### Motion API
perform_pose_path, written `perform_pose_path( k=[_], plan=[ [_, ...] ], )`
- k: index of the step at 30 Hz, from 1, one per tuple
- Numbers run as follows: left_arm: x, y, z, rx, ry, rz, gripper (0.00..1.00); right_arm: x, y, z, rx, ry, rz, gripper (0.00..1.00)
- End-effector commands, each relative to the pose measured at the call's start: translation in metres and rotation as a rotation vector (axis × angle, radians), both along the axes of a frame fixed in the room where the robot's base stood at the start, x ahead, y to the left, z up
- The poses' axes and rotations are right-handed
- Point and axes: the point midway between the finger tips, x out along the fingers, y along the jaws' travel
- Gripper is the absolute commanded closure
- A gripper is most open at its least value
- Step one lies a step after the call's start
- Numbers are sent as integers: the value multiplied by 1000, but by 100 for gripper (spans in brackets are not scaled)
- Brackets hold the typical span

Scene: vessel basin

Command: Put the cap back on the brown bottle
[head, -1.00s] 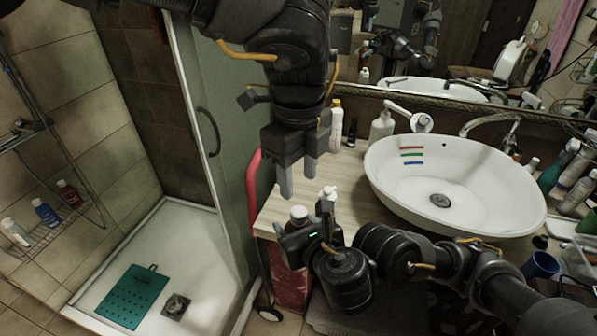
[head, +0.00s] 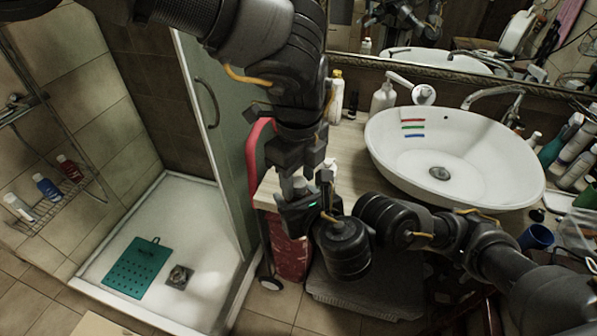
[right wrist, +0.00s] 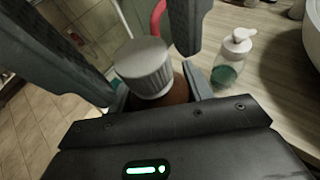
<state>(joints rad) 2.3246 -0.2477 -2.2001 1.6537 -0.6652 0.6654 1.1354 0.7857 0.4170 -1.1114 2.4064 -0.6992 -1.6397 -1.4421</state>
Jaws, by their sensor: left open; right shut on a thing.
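The brown bottle (right wrist: 172,92) shows in the right wrist view, held upright between the fingers of my right gripper (right wrist: 157,92). The white ribbed cap (right wrist: 146,68) sits on the bottle's top; I cannot tell whether it is screwed tight. My left gripper (head: 298,182) points down from above, open, with its fingers on either side of the cap. Its two dark fingers also flank the cap in the right wrist view, with a gap visible on the right side. In the head view the grippers mostly hide the bottle.
A pump bottle with green liquid (right wrist: 228,62) stands on the counter close to the grippers. The white basin (head: 455,190) is to the right. A soap dispenser (head: 383,98) and a white bottle (head: 334,98) stand at the back. The glass shower door (head: 222,130) is on the left.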

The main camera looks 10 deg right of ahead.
Motion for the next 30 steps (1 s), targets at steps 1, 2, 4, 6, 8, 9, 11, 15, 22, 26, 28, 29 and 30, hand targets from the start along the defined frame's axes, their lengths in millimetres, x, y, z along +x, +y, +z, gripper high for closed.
perform_pose_path(
  k=[1,2,4,6,8,9,11,15,22,26,28,29,30],
  plan=[
    [0,0,0,0,0,0,54,0,0,0,0,-1,0,100],
    [0,0,0,0,0,0,55,0,0,0,0,-1,0,100],
    [0,0,0,0,0,0,64,0,0,0,0,-1,0,100],
    [0,0,0,0,0,0,73,0,0,0,0,-1,0,100],
    [0,0,0,0,0,0,81,0,0,0,0,-1,0,100],
    [0,0,0,0,0,0,86,0,0,0,0,-1,0,100],
    [0,0,0,0,0,0,94,0,0,0,0,-1,0,100],
    [0,0,0,0,0,-17,99,0,0,0,0,-1,0,100],
    [0,-1,0,-3,-2,-386,100,0,0,0,1,-1,1,100],
    [1,0,0,-4,-3,-639,100,0,0,0,0,0,1,100],
    [1,0,0,-4,-3,-739,100,0,0,0,0,0,1,100],
    [1,0,0,-4,-3,-772,100,0,0,0,0,0,1,100],
    [1,0,0,-4,-3,-806,100,0,0,0,0,0,1,100]
  ],
)
